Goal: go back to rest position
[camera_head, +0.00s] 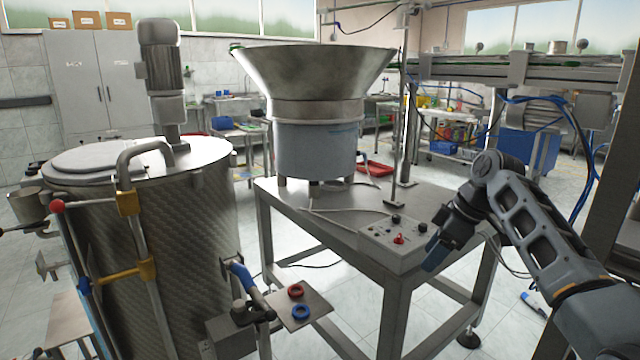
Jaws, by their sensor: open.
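My arm reaches in from the lower right, bends at the elbow, and points down. My gripper (432,258) is at its lower end, by the right side of the grey control box (392,246) on the metal table. The gripper is small and dark here, and I see nothing held in it. I cannot tell whether it touches the box. The box has a red knob (398,239) and dark buttons on top.
The cap feeder bowl (315,80) stands on the metal table (335,205). A steel tank (150,250) is at left, with a small plate (299,319) holding a red and a blue ring. A conveyor frame (500,75) is at upper right. Tiled floor (500,330) shows below.

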